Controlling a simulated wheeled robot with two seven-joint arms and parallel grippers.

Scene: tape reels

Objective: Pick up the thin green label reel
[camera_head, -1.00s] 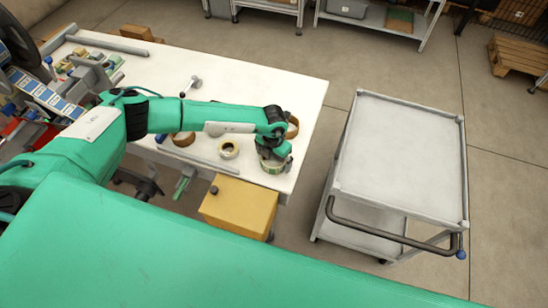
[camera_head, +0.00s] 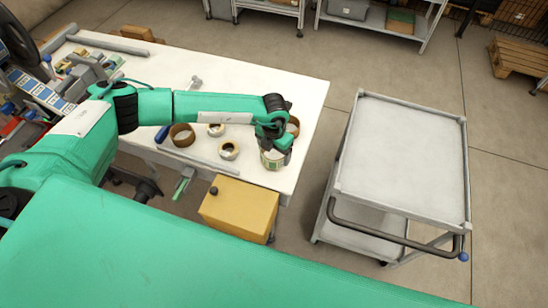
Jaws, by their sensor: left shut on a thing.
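The green label reel (camera_head: 272,160) is at the right end of the white table (camera_head: 290,98), with a pale side and green edging showing. My left gripper (camera_head: 272,147) is directly over it and shut on it; the fingers are mostly hidden by the wrist. The reel looks tilted and seems raised from the tabletop, though the gap under it is hard to make out. My right gripper is not in view.
A brown tape reel (camera_head: 182,135), a small pale reel (camera_head: 216,130) and another small reel (camera_head: 229,150) lie left of my gripper. A brown reel (camera_head: 293,125) is partly hidden behind it. A yellow box (camera_head: 238,208) stands at the table's front. A grey cart (camera_head: 400,150) stands right.

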